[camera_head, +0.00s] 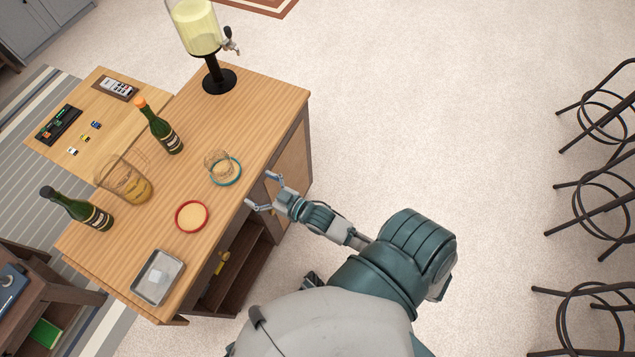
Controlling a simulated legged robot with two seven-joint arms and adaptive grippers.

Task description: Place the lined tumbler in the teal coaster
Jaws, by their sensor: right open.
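A clear glass tumbler (217,161) stands at the teal coaster (232,181) near the right edge of the wooden bar top. The coaster's teal rim shows around the tumbler's base, and the tumbler looks upright. Whether its base lies fully flat inside the rim is too small to tell. My right gripper (259,190) is open and empty, at the bar's edge just right of the coaster, apart from the tumbler. My left gripper is not in view.
A red-rimmed coaster (192,216), a metal tray (158,277), a pitcher (126,183) and two green bottles (160,128) (78,208) share the bar top (242,112). A drink dispenser (217,78) stands at the far end. Stools (598,205) line the right; the floor between is clear.

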